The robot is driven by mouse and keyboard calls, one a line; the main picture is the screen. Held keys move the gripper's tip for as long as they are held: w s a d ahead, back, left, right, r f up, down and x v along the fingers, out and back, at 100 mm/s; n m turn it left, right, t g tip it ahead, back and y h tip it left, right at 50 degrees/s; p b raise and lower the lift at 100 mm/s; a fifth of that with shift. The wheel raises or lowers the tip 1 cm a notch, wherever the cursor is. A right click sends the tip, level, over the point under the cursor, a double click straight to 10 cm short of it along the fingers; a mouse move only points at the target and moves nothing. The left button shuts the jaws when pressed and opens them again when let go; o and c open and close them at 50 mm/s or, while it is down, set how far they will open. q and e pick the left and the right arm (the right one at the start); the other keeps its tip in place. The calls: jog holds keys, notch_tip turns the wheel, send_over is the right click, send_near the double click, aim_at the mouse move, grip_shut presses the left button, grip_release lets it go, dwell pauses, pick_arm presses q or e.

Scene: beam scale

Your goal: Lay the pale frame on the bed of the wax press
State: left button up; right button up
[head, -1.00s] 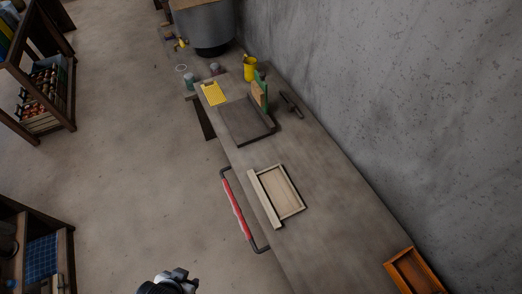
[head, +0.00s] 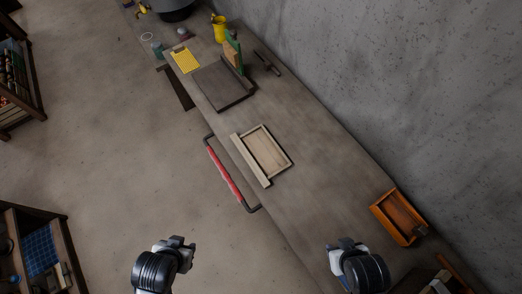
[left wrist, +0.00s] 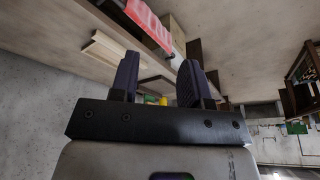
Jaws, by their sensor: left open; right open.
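The pale frame (head: 267,150), a shallow wooden rectangle with a longer bar along its left side, lies flat on the grey bench. Farther up the bench is a dark flat bed (head: 222,88) with a green and wood upright piece (head: 232,56) at its far right edge; it looks like the wax press. My left gripper (head: 185,246) is open and empty, below and left of the frame, over the floor side. Its two spread fingers show in the left wrist view (left wrist: 158,82). My right gripper (head: 345,244) is open and empty, below and right of the frame.
A red-gripped handle (head: 225,172) sticks out from the bench's left edge beside the frame. An orange wooden box (head: 399,217) is at the right near the wall. A yellow pad (head: 185,61), yellow cup (head: 219,28) and dark tool (head: 267,63) surround the press. Bench between frame and box is clear.

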pick_arm(q)
jog(key=shift+d, duration=0.2)
jog(key=o, duration=0.4)
jog(key=shift+a, duration=0.1)
jog(key=shift+w, duration=0.1)
